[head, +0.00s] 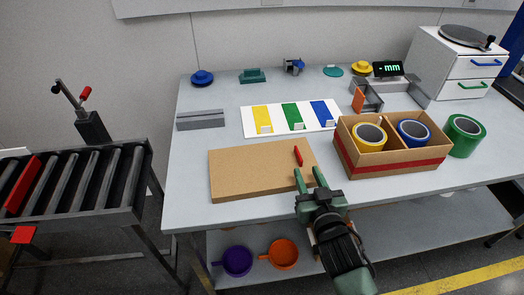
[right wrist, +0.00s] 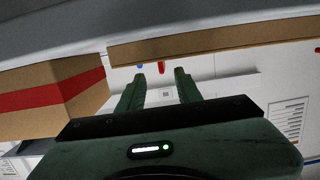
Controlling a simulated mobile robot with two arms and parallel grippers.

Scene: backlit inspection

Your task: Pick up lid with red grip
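The lid (head: 250,172) is a flat brown board lying on the table, with a small upright red grip (head: 298,156) near its right side. My right gripper (head: 309,176) is open and empty at the lid's front right part, its fingertips just short of the grip in the head view. In the right wrist view the red grip (right wrist: 161,67) shows between and beyond the two fingertips (right wrist: 161,78), apart from both. The lid's edge (right wrist: 215,40) runs along the top there. My left gripper is not in view.
A brown box (head: 388,165) with a red band holds a yellow and a blue roll right of the lid; a green roll (head: 464,135) stands beside it. A white board (head: 290,118) with colour strips and a grey rail (head: 201,120) lie behind. The table's front left is clear.

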